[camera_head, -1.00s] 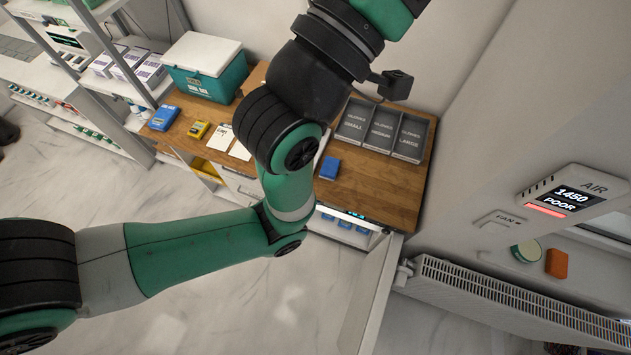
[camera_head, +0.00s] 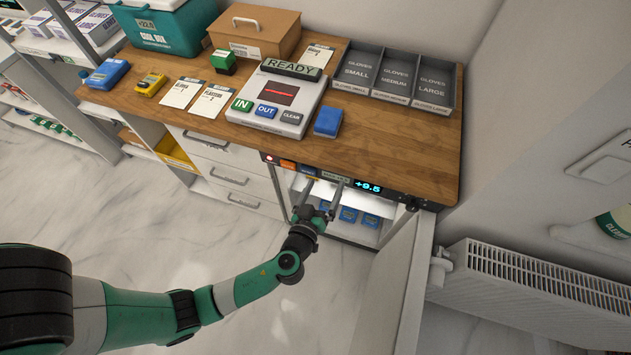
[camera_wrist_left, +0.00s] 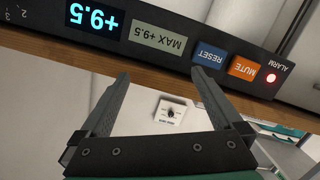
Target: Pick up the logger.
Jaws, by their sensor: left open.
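I cannot read the word logger on anything. A small yellow device (camera_head: 150,84) with a dark screen lies at the left of the wooden counter and may be it. A blue device (camera_head: 107,74) lies left of it. My left gripper (camera_head: 323,183) is open and empty, in front of the open fridge, just below the counter's front edge. In the left wrist view, the open jaws (camera_wrist_left: 160,73) point at the control strip (camera_wrist_left: 150,40) with its +9.5 display and RESET and MUTE buttons. A small white square with a dark centre (camera_wrist_left: 170,112) shows between the fingers. My right gripper is not in view.
Blue boxes (camera_head: 348,214) stand on the fridge shelf. The open fridge door (camera_head: 402,285) stands at the right, near a radiator (camera_head: 530,290). On the counter are a READY scanner (camera_head: 318,98), a blue block (camera_head: 328,121), glove trays (camera_head: 412,70) and a brown box (camera_head: 257,28).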

